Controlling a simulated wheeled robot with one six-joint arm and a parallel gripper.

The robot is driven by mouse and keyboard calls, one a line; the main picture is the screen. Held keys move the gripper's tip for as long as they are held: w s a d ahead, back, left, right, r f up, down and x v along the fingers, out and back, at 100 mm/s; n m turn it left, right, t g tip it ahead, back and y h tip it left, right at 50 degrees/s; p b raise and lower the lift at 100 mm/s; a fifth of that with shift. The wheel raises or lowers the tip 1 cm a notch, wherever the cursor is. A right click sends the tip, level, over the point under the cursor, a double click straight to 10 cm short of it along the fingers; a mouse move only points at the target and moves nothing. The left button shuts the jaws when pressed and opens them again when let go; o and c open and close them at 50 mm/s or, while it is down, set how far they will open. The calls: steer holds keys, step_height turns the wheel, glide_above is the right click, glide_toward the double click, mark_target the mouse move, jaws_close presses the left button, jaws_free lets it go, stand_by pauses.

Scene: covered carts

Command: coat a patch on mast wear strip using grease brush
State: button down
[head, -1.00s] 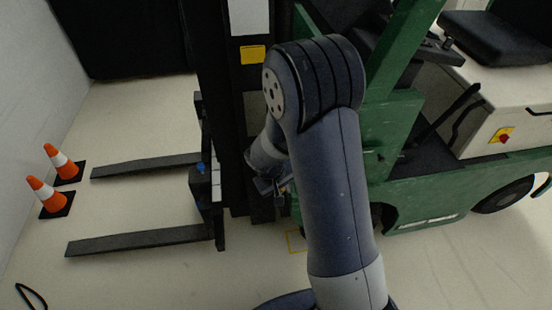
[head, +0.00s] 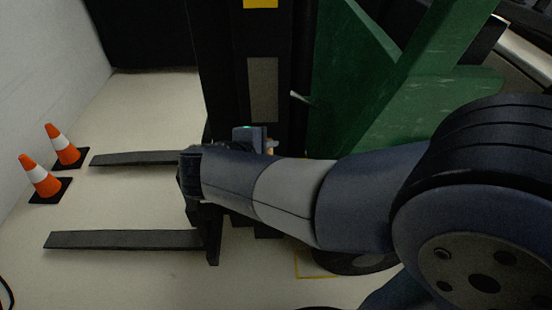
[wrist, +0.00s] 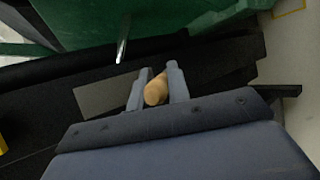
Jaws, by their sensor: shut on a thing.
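The mast wear strip is a flat grey-beige panel (head: 263,88) on the dark mast in the head view. It also shows in the wrist view (wrist: 103,96), left of my fingers. My gripper (wrist: 158,74) is shut on the grease brush (wrist: 156,91), whose tan wooden handle end shows between the two grey fingers. The brush's bristles are hidden. In the head view my gripper (head: 268,146) is at the mast, just below the strip, with a bit of tan beside it. I cannot tell whether the brush touches the mast.
The green truck frame (head: 400,100) rises close to the right of the mast. A thin pale rod (wrist: 123,40) sticks out near the strip. Two forks (head: 125,240) extend left, with orange cones (head: 41,176) beyond. Floor between the forks is clear.

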steer(key=shift+r, duration=0.15)
steer(key=shift+w+r, duration=0.1)
steer(key=shift+w, duration=0.1)
steer(key=shift+w+d, duration=0.1)
steer(key=shift+w, duration=3.35)
steer(key=shift+r+p, duration=0.1)
steer(key=shift+p, duration=0.2)
steer(key=shift+r+p, duration=1.05)
steer(key=shift+r, duration=0.55)
steer(key=shift+r+p, duration=1.2)
steer(key=shift+r, duration=0.4)
